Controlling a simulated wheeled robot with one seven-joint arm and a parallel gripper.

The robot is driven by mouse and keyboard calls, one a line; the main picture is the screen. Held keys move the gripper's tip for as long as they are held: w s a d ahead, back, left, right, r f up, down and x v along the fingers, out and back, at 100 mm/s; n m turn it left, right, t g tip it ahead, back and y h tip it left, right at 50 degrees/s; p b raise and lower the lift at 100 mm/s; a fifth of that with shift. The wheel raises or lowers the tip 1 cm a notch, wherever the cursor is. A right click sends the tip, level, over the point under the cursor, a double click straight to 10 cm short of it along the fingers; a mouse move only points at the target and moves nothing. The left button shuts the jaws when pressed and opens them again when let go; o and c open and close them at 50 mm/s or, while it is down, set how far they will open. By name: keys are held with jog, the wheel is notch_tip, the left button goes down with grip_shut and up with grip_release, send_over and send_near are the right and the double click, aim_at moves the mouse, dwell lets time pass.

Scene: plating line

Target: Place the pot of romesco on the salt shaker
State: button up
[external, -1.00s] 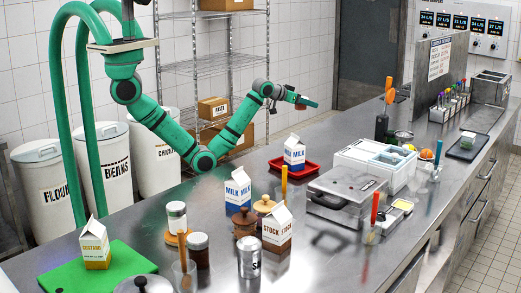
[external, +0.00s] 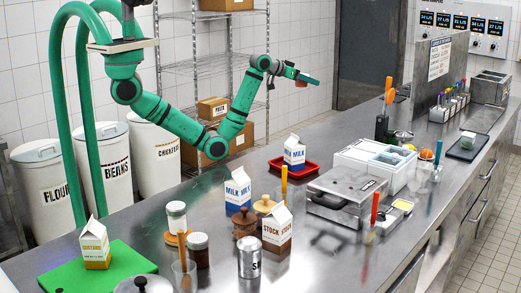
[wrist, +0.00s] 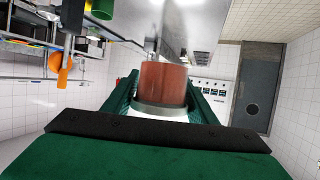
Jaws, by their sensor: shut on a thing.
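My gripper (external: 308,79) is raised high above the far side of the counter, in front of the wall. It is shut on the pot of romesco, a small reddish-brown pot that shows between the green fingers in the wrist view (wrist: 164,84). In the external view the pot (external: 301,83) is tiny and partly hidden by the fingers. The salt shaker is probably the silver cylinder with dark lettering, partly readable as "S" (external: 249,258), upright at the counter's near edge. It is far below and left of my gripper, and its top is clear.
A stock carton (external: 277,232), a brown pepper mill (external: 245,222) and a milk carton (external: 238,190) stand close around the silver cylinder. A red tray (external: 312,165) holds another milk carton (external: 294,152). A grey press-like appliance (external: 345,190) stands to the right.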

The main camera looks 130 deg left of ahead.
jog(key=w+d+r+m+t+h, duration=0.1)
jog(key=w+d+r, duration=0.2)
jog(key=r, duration=0.3)
jog(key=w+d+r+m+t, duration=0.1)
jog(key=w+d+r, duration=0.2)
jog(key=r, duration=0.2)
jog(key=w+d+f, duration=0.3)
jog(key=w+d, duration=0.6)
jog(key=w, duration=0.2)
jog(key=w+d+f+m+t+h, duration=0.1)
jog(key=w+d+f, duration=0.2)
jog(key=w+d, duration=0.7)
jog(key=w+d+f, duration=0.4)
jog(key=w+d, duration=0.4)
jog(key=w, duration=0.4)
jog(key=m+t+h, duration=0.3)
send_over(249, 257)
jog(key=a, duration=0.4)
notch_tip(249, 257, down, 17)
jog(key=shift+w+a, duration=0.15)
jog(key=shift+w, duration=0.15)
